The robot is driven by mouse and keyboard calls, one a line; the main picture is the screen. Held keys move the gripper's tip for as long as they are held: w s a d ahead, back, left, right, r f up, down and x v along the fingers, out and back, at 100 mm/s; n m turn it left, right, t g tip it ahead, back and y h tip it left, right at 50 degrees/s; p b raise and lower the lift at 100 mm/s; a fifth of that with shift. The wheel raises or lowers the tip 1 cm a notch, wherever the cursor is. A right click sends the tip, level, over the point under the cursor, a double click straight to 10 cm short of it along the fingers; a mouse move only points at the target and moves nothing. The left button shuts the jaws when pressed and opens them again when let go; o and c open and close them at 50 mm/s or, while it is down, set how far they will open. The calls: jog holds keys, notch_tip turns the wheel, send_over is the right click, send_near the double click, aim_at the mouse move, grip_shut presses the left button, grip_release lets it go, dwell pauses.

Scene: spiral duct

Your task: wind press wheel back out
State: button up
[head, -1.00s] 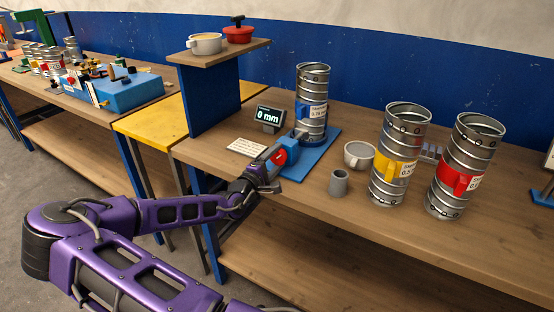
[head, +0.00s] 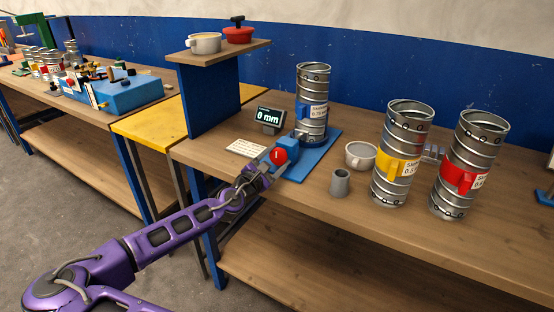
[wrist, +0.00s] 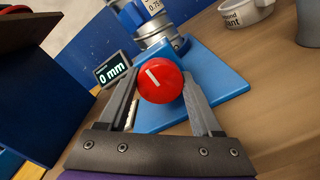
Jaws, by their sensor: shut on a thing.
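The red press wheel (head: 278,155) with a white mark sits on the front of the blue press (head: 311,157) on the bench. In the wrist view the wheel (wrist: 160,81) faces me, its white mark slanted. My gripper (head: 268,168) is shut on the wheel, one finger on each side, as the wrist view (wrist: 160,88) shows. A metal spiral duct with a blue tag (head: 312,100) stands upright on the press. The display (head: 268,115) behind the wheel reads 0 mm; it also shows in the wrist view (wrist: 112,70).
Ducts with a yellow tag (head: 400,155) and a red tag (head: 466,165) stand to the right. A pale cup (head: 361,155) and a grey cup (head: 340,183) stand right of the press. A raised shelf (head: 215,90) stands left. The bench's front right is clear.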

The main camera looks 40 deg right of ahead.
dwell(0.5)
jog(key=o, duration=1.4)
jog(key=shift+a, duration=0.1)
jog(key=v, duration=1.7)
jog(key=shift+s+a+b, duration=0.1)
jog(key=shift+a+b, duration=0.05)
jog(key=shift+b, duration=0.2)
